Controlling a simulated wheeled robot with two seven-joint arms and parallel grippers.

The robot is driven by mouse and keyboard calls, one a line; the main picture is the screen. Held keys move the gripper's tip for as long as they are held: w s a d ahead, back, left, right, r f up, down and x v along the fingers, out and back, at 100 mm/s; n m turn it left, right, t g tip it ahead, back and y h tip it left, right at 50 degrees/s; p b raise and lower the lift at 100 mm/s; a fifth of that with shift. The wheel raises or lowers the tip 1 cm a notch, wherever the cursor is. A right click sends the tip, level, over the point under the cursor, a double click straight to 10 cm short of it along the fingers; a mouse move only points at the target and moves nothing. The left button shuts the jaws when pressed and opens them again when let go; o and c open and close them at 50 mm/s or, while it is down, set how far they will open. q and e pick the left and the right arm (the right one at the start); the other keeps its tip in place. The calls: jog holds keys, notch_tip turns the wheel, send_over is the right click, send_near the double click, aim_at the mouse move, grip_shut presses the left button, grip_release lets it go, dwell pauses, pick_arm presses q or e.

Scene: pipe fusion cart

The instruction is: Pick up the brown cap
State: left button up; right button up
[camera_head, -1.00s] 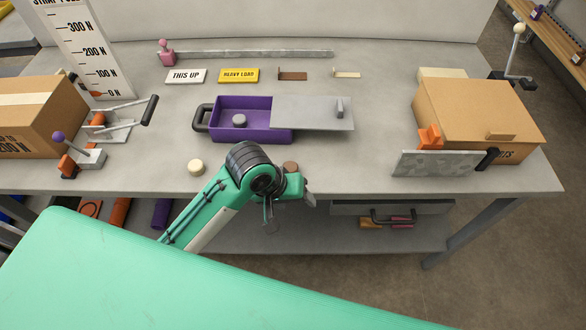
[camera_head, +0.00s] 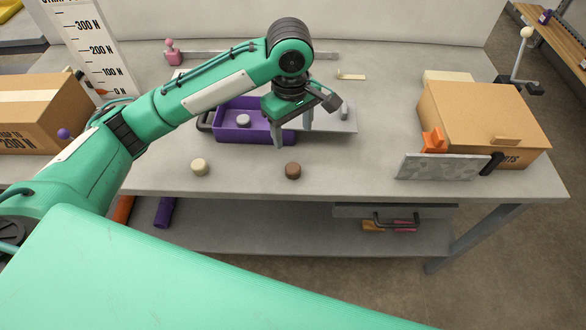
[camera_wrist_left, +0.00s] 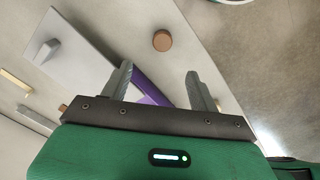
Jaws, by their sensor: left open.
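The brown cap (camera_head: 293,171) is a small round piece lying on the grey bench near its front edge. It also shows in the left wrist view (camera_wrist_left: 162,40), beyond the fingertips and between their lines. My left gripper (camera_head: 294,139) is open and empty, fingers pointing down. In the head view it hangs above the bench, behind the cap and in front of the grey lid; it does not touch the cap. The two separate fingers also show in the left wrist view (camera_wrist_left: 158,70). My right gripper is not in view.
A cream cap (camera_head: 200,167) lies to the left of the brown one. A purple box (camera_head: 231,133) behind holds a grey cap (camera_head: 243,120), with a grey sliding lid (camera_head: 335,122) at its right. A cardboard box (camera_head: 484,113) stands right. Bench around the brown cap is clear.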

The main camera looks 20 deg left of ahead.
pick_arm(q)
send_over(291, 166)
jog(key=shift+n, duration=0.3)
jog(key=f, duration=0.7)
jog(key=shift+w+a+f, duration=0.15)
jog(key=shift+w, duration=0.1)
jog(key=f, duration=0.5)
jog(key=shift+s+f+p, duration=0.2)
jog(key=shift+f+p, duration=0.1)
jog(key=c, duration=1)
